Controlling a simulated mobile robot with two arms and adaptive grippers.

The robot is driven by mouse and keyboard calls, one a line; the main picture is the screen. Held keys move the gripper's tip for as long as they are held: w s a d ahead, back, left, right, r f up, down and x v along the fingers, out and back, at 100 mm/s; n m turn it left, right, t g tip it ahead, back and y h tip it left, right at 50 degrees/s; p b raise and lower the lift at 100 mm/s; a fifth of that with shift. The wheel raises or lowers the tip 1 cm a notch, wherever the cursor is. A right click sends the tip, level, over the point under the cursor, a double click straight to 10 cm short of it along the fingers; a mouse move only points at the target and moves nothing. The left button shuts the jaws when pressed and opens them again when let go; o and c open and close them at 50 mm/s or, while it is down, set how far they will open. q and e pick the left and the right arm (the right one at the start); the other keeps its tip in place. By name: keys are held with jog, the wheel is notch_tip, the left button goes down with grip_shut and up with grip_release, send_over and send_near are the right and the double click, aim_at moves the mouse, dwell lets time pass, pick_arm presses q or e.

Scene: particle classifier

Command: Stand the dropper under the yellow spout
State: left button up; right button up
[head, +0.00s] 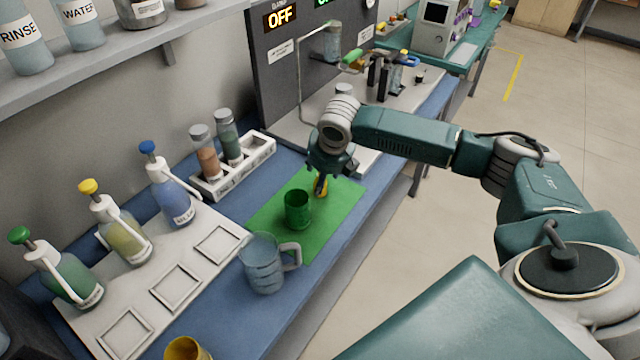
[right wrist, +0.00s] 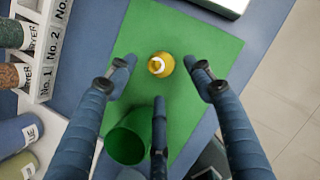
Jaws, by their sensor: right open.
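The dropper appears to be the small yellow bottle (head: 321,186) with a pale top on the green mat. It also shows upright in the right wrist view (right wrist: 161,65). My right gripper (head: 328,172) is open above it and partly hides it in the head view. In the right wrist view the spread fingers (right wrist: 161,78) lie around the bottle, with gaps on all sides. The yellow spout (head: 89,186) tops a pump bottle of yellow liquid at the left, behind a framed square pad (head: 175,289). My left gripper is not in view.
A green cup (head: 298,212) stands beside the dropper on the green mat (head: 268,213). A clear jug (head: 262,266) stands between mat and white board. Blue (head: 148,147) and green (head: 19,235) spouts flank the yellow one. A yellow cup (head: 185,349) is at the bottom edge.

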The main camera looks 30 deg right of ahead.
jog(key=x, duration=0.4)
jog(key=shift+d+p, duration=0.15)
jog(key=shift+p, duration=0.15)
jog(key=shift+c, duration=1.1)
jog(key=c, duration=0.7)
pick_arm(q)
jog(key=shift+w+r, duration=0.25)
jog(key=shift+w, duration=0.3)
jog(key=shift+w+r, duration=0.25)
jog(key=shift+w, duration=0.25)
pick_arm(e)
jog(key=shift+c, duration=0.2)
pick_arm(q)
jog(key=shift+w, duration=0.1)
